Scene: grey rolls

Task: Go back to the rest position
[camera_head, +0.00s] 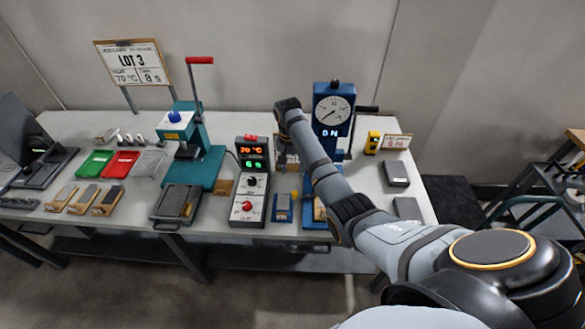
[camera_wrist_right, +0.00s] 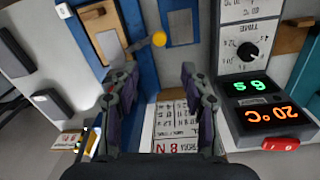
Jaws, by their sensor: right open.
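My right arm reaches in from the lower right of the head view, over the table, and bends down beside the blue press with a round dial (camera_head: 334,108). In the wrist view my right gripper (camera_wrist_right: 157,88) has its two dark fingers spread apart, with nothing between them. A white printed card (camera_wrist_right: 170,125) with red characters shows beyond and below the fingers. In the head view the fingers are mostly hidden by the arm. My left gripper is not in view.
The control box (camera_head: 253,180) with lit digits stands close left of the gripper. A teal press (camera_head: 190,150), green tray (camera_head: 95,163) and red tray (camera_head: 121,164) are further left. Grey blocks (camera_head: 396,173) lie at the table's right. Floor beyond the table's right end is partly clear.

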